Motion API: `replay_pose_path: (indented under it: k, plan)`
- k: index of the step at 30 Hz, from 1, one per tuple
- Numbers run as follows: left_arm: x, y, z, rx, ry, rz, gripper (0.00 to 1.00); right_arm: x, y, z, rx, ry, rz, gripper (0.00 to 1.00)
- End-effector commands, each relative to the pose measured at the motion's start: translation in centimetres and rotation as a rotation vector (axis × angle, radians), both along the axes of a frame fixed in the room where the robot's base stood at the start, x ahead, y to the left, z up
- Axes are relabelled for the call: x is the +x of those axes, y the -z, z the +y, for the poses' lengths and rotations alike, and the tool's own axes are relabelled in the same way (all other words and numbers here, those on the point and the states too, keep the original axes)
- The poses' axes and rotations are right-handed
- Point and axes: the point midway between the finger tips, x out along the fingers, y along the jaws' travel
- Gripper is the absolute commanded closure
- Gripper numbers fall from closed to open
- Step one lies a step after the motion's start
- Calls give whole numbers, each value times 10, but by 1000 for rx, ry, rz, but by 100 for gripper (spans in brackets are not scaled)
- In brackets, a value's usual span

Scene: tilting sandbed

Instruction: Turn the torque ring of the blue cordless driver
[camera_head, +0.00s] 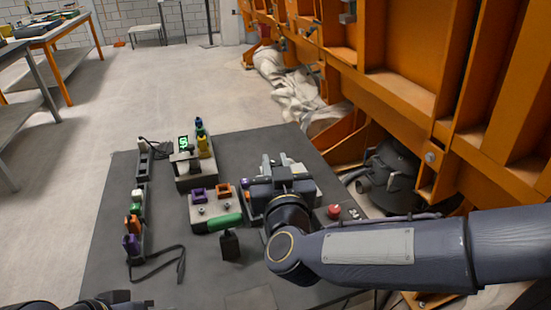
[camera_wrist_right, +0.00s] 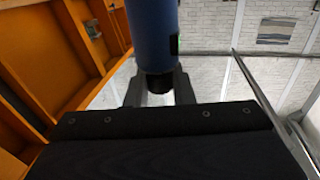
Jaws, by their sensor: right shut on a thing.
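In the wrist view, the blue driver (camera_wrist_right: 153,30) comes down from the top edge as a blue cylinder with a black end. The fingers of my right gripper (camera_wrist_right: 159,92) stand on either side of that black end, shut on it. The torque ring cannot be told apart from the black end. In the head view, my right gripper (camera_head: 283,172) is over the right part of the dark table, and the driver cannot be made out there. My left gripper (camera_head: 115,299) shows only as dark parts at the bottom left edge; its jaws are unclear.
The dark table (camera_head: 105,235) holds a grey block (camera_head: 197,224) with purple and orange pieces, a green-handled tool (camera_head: 225,221), a rack with a green display (camera_head: 183,142), and a red button (camera_head: 334,211). An orange steel frame (camera_head: 400,90) rises at right.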

Motion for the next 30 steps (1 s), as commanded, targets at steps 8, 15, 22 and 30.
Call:
replay_pose_path:
  k: [8,15,22,30]
  plan:
    - [0,-11,0,0,0,0,64,0,-3,1,2,159,-5,100]
    - [0,-13,0,0,0,0,64,1,-2,0,5,225,-6,100]
    - [0,-14,0,0,0,0,64,1,-2,0,5,239,-7,100]
    - [0,-14,0,0,0,0,64,1,-2,0,5,238,-7,77]
